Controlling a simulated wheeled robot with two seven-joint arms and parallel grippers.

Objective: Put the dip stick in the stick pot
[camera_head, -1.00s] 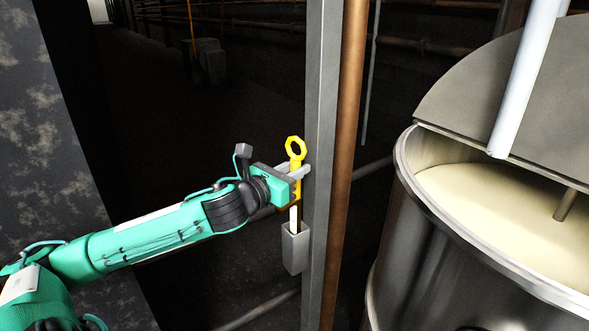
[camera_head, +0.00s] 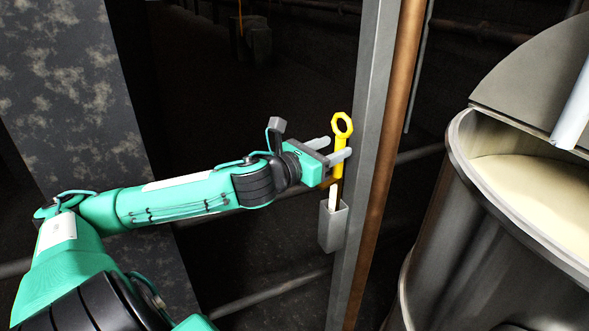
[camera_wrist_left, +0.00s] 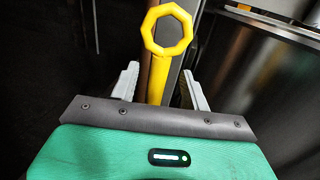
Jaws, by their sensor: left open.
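The dip stick (camera_head: 341,127) has a yellow ring-ended handle and a pale lower part. It stands upright with its lower end inside the stick pot (camera_head: 331,229), a small grey box fixed at the grey post. My left gripper (camera_head: 337,150) is open, its two fingers at the height of the yellow handle. In the left wrist view the handle (camera_wrist_left: 158,80) rises between the two spread fingers (camera_wrist_left: 160,88), with a gap to each side. The stick's lower end is hidden in the pot. My right gripper is not in view.
The grey post (camera_head: 364,150) and a brown pipe (camera_head: 398,120) stand just right of the pot. A large metal vat (camera_head: 440,230) with pale liquid (camera_head: 535,190) is at the right. A mottled dark pillar (camera_head: 70,90) is at the left.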

